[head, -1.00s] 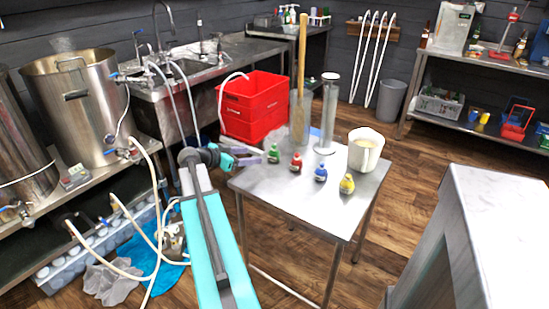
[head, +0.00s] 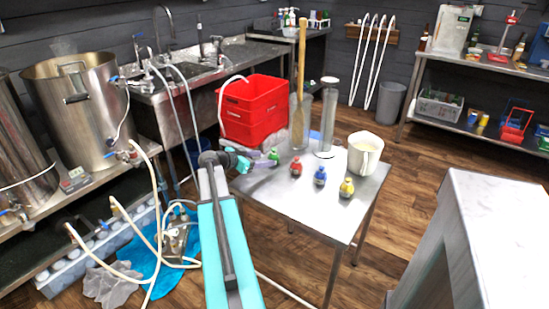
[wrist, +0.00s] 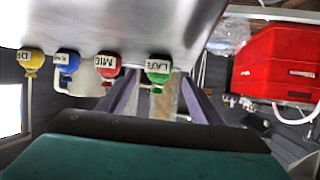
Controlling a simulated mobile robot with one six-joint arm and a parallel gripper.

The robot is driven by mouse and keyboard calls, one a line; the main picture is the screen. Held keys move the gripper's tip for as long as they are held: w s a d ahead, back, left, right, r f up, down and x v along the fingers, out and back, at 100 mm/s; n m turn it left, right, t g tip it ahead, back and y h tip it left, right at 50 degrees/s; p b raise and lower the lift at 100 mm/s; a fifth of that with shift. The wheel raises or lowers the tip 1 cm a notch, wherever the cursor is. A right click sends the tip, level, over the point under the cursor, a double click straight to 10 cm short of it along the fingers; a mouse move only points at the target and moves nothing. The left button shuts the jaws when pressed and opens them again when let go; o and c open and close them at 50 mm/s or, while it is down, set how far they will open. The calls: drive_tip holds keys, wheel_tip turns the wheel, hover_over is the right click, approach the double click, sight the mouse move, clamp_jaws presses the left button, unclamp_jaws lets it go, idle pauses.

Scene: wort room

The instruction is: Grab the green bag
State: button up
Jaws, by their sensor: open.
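The green bag (head: 273,157) is small and stands at the left edge of the steel table (head: 322,212). In the wrist view the green bag (wrist: 158,72) bears a label and appears between the tips of my two purple fingers. My gripper (head: 262,162) is open and reaches in from the left, its fingers at the green bag in the head view. I cannot tell whether they touch it. Part of the bag's lower body is hidden.
Red (head: 296,166), blue (head: 320,175) and yellow (head: 346,188) bags stand in a row to the right. Behind them are a tall cylinder (head: 327,120), a glass vessel with a wooden paddle (head: 300,125) and a white jug (head: 364,153). Red crates (head: 252,108) stand behind the table.

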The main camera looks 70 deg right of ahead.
sight(270, 157)
drive_tip(key=shift+s+d+f, duration=0.25)
drive_tip(key=shift+s+d, duration=0.05)
drive_tip(key=shift+d, duration=0.2)
drive_tip(key=shift+d, duration=0.1)
drive_tip(key=shift+p+x, duration=0.55)
drive_tip(key=shift+x, duration=1.95)
drive_tip(key=shift+s, duration=0.1)
drive_tip(key=c, duration=1.2)
drive_tip(key=shift+o, duration=0.2)
drive_tip(key=shift+r, duration=0.2)
